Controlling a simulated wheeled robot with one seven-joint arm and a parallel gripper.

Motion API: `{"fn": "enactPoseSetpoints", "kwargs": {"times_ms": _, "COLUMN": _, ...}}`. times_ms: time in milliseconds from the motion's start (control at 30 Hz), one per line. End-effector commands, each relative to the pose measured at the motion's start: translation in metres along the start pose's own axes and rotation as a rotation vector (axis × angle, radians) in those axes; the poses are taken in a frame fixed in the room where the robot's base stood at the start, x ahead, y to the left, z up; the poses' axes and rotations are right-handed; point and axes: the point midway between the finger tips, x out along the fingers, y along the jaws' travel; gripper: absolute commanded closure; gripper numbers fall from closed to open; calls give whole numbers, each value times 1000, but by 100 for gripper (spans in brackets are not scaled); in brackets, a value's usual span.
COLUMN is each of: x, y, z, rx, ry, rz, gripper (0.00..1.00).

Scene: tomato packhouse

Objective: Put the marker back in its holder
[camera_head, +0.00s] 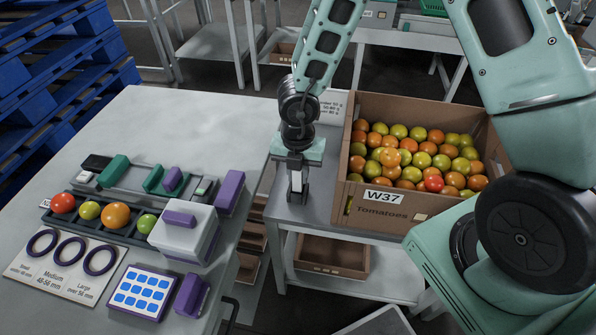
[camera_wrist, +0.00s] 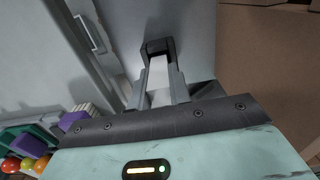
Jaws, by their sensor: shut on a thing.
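My gripper (camera_head: 297,181) points down over the near left part of the grey table, left of the tomato box. In the wrist view my gripper (camera_wrist: 158,92) is shut on a pale, whitish piece, which I take as the marker (camera_wrist: 158,74). A dark, squared block (camera_wrist: 155,46), seemingly the holder, is just beyond the fingertips. In the head view the dark holder (camera_head: 297,197) sits at the table top below the fingers. The fingers hide much of the marker. I cannot tell whether its lower end is inside the holder or only above it.
A cardboard box (camera_head: 379,215) labelled W37, full of tomatoes, stands close on the right. A printed card (camera_head: 332,108) is behind the gripper. The white bench (camera_head: 190,115) at left carries sizing rings (camera_head: 72,252), a tomato tray, a scale-like white box (camera_head: 185,232) and a blue-button pad (camera_head: 142,293).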

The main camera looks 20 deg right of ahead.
Motion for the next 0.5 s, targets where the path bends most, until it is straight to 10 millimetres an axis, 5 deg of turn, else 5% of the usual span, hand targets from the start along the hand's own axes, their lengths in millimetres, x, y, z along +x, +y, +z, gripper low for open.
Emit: {"fn": "enactPoseSetpoints", "kwargs": {"times_ms": 500, "x": 11, "y": 0, "z": 0, "rx": 0, "ry": 0, "rz": 0, "gripper": 100}}
